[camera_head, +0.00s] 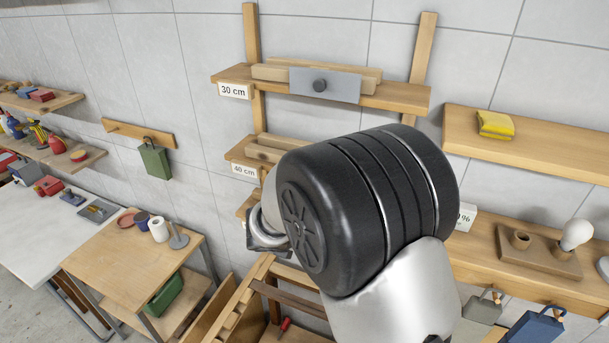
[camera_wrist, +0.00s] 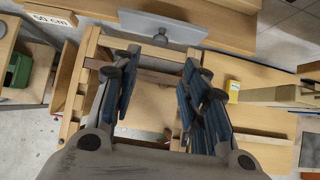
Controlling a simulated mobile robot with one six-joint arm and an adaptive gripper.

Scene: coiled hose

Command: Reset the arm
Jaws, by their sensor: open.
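My gripper (camera_wrist: 158,68) shows in the wrist view. Its two dark blue-grey fingers stand wide apart, with nothing between the tips. In the head view my own arm, with a large black ribbed joint and pale links, fills the centre. It hides the gripper there and part of the shelves behind. No coiled hose is visible in either view.
A shelf (camera_head: 402,96) labelled 30 cm holds a grey plate with a dark knob (camera_head: 340,86). A wooden table (camera_head: 112,266) stands at left. In the wrist view, wooden framing (camera_wrist: 72,100) lies beyond the fingers.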

